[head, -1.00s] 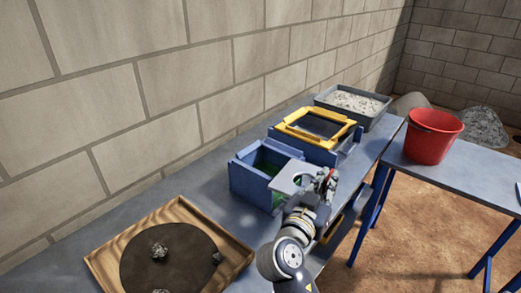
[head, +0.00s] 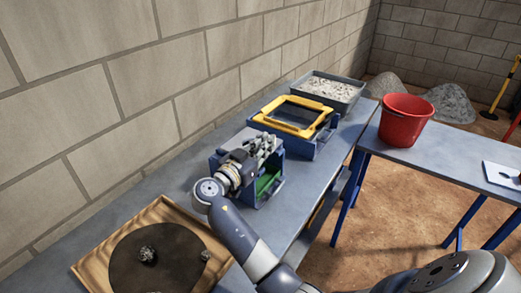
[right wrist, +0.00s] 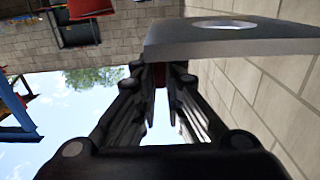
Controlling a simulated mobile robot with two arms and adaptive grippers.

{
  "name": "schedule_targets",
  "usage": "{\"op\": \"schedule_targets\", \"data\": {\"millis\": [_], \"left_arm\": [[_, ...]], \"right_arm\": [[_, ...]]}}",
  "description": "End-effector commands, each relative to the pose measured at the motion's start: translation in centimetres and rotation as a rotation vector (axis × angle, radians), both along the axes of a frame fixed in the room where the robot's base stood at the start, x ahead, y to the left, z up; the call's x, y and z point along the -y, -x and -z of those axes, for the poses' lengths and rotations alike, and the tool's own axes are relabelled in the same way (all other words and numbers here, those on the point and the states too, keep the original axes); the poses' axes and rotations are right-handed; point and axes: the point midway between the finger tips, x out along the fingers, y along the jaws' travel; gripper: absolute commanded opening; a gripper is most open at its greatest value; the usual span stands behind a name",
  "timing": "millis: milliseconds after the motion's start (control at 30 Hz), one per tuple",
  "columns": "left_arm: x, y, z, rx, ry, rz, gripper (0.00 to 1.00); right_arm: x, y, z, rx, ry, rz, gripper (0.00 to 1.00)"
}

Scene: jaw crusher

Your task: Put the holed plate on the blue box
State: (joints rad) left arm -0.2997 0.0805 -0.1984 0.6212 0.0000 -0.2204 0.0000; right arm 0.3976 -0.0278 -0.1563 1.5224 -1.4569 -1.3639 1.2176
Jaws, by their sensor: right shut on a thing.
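The blue box (head: 277,163) stands on the long bench, with green showing inside it. My right gripper (head: 265,143) is over the box in the head view and covers much of its top. In the right wrist view, the gripper (right wrist: 160,74) is shut on the edge of the holed plate (right wrist: 210,45). The plate is grey and flat, and part of its round hole shows at the top edge of that view. In the head view the plate is largely hidden by the gripper, so I cannot tell whether it touches the box. My left gripper is not in view.
A yellow-framed blue unit (head: 297,115) stands just behind the box, and a grey tray of gravel (head: 330,90) is beyond it. A wooden tray (head: 92,265) with stones is in front. A red bucket (head: 404,122) stands on the right table. The block wall borders the bench's left.

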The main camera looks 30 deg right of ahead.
Motion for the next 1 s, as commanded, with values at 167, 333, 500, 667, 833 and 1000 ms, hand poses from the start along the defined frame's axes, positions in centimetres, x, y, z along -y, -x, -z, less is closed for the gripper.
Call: {"op": "schedule_targets", "data": {"millis": [167, 333, 500, 667, 833, 1000], "left_arm": [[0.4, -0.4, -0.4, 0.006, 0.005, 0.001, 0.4], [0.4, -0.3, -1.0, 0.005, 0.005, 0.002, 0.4], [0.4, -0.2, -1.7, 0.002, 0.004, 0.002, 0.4], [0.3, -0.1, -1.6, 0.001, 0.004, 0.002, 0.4], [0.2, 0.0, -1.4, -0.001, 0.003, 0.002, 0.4], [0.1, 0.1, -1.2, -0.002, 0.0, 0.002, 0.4]], "right_arm": [[-0.3, -1.5, -0.1, 0.004, 0.002, 0.0, 0.0], [-0.3, -1.6, 1.1, -0.001, 0.003, 0.0, 0.0], [-0.3, -1.6, 3.1, 0.002, 0.004, -0.001, 0.0], [-0.3, -1.6, 3.5, 0.004, 0.003, -0.001, 0.0], [-0.3, -1.6, 3.6, 0.004, 0.003, -0.001, 0.0], [-0.3, -1.6, 3.9, 0.0, 0.0, 0.0, 0.23]]}}
